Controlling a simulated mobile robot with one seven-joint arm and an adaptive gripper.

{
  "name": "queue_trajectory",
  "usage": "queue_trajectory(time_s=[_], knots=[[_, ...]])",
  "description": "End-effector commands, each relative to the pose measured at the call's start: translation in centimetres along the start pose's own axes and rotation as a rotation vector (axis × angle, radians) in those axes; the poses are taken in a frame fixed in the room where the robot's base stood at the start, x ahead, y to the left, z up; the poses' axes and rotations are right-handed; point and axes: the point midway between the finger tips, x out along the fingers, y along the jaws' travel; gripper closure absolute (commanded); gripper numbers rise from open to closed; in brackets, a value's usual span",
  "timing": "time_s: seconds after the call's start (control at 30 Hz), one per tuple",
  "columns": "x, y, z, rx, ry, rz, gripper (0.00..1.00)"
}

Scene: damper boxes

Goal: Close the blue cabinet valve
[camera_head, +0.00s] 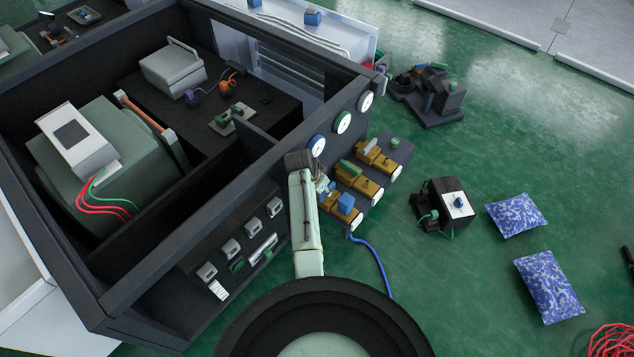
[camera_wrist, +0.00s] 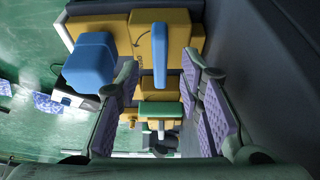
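The blue cabinet valve has a yellow body (camera_wrist: 180,22), a blue block (camera_wrist: 90,65) on its left part and a narrow blue lever (camera_wrist: 160,45) in the wrist view. The lever runs up and down in that picture, across the body. My gripper (camera_wrist: 162,68) is open, with purple pads on either side of the lever; a gap shows on both sides. I cannot tell how deep the lever sits between the fingers. In the head view, the blue block (camera_head: 345,203) shows low on the cabinet's right side, and my gripper (camera_head: 325,188) partly covers the valve.
A green-handled valve (camera_head: 352,168) and a pale-handled one (camera_head: 368,147) sit just behind, below round gauges (camera_head: 342,122). The dark cabinet wall (camera_head: 240,170) stands close left. A black box (camera_head: 442,205) and blue cushions (camera_head: 516,215) lie on open green floor.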

Motion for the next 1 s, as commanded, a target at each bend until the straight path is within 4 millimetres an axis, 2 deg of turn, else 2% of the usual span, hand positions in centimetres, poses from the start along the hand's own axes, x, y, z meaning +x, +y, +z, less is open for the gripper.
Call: queue_trajectory(time_s=[0.03,0.2,0.4,0.57,1.0], knots=[[-1.3,-0.1,-0.1,0.000,0.003,-0.004,0.66],[-4.9,-0.1,0.0,-0.001,0.003,-0.004,0.66],[-7.6,-0.1,0.0,0.000,0.001,-0.002,0.66],[-8.3,0.0,0.0,0.000,0.001,-0.001,0.66],[-8.3,0.0,0.0,0.000,0.000,-0.001,0.66]])
